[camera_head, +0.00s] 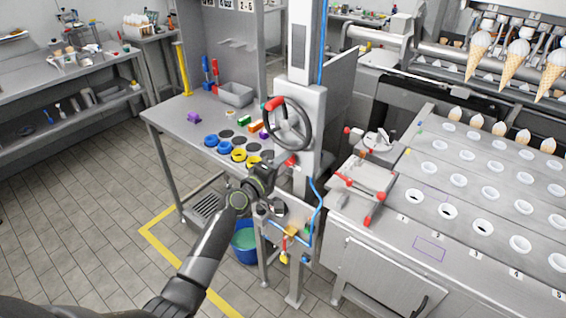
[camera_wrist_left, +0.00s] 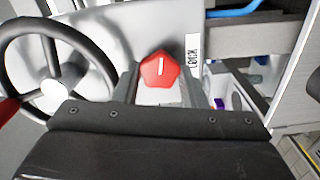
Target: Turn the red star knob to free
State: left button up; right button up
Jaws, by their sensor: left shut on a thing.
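The red star knob (camera_head: 291,160) is on the front of the upright column, below the black handwheel. In the left wrist view the knob (camera_wrist_left: 160,71) has a white pointer line, close to upright in the picture. A white label reading LOCK (camera_wrist_left: 194,50) is to the right of the knob. My left gripper (camera_head: 279,166) is at the knob. In the left wrist view its fingers (camera_wrist_left: 160,92) are on both sides of the knob, shut on it. My right gripper is not in view.
The black handwheel (camera_head: 290,124) with a red grip is just above the knob. A steel table (camera_head: 180,135) with coloured rings and blocks is to the left. A machine with a red-handled clamp (camera_head: 362,182) is to the right. A blue bucket (camera_head: 244,243) is on the floor below.

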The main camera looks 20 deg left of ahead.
pick_arm(q)
jog(key=shift+n, duration=1.2)
jog(key=o, duration=1)
jog(key=b+v, duration=0.1)
jog(key=v, duration=1.6)
jog(key=shift+s+a, duration=0.1)
jog(key=shift+s, duration=0.15)
